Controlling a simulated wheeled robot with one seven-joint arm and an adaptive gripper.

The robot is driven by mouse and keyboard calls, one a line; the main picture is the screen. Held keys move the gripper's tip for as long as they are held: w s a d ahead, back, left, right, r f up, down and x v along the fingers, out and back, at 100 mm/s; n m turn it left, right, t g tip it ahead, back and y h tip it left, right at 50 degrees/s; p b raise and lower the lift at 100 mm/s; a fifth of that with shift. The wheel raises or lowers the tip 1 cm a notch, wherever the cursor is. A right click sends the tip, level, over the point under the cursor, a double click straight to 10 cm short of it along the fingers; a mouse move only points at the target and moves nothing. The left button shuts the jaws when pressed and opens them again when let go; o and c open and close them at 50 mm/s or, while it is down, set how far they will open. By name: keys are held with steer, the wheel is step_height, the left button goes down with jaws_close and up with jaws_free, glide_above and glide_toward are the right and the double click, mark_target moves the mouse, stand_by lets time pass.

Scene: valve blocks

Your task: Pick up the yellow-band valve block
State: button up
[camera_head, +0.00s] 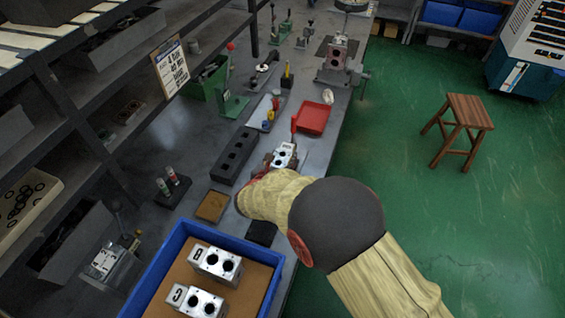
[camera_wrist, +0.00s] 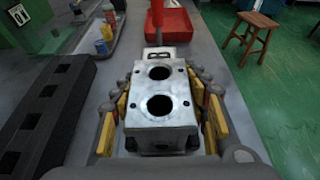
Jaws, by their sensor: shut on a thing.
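A silver-grey valve block (camera_wrist: 158,106) with two round bores and a dark marking on its far end sits between the fingers of my gripper (camera_wrist: 161,92) in the wrist view. The fingers press on its left and right sides. Yellow strips show along both sides, but I cannot tell a band on the block from the finger pads. In the head view the block (camera_head: 284,154) is at the bench's right side, with my gripper (camera_head: 279,160) around it and my arm hiding its near part. I cannot tell whether it touches the bench.
A blue tray (camera_head: 150,282) near the front holds two more lettered valve blocks (camera_head: 217,262). A black slotted rack (camera_head: 234,155) lies left of my gripper, and a red tray (camera_head: 314,117) lies beyond it. A wooden stool (camera_head: 466,112) stands on the green floor.

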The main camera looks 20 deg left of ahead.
jaws_close()
stand_by(0.5)
steer(key=shift+w+a+r, duration=0.1)
steer(key=shift+r, duration=0.05)
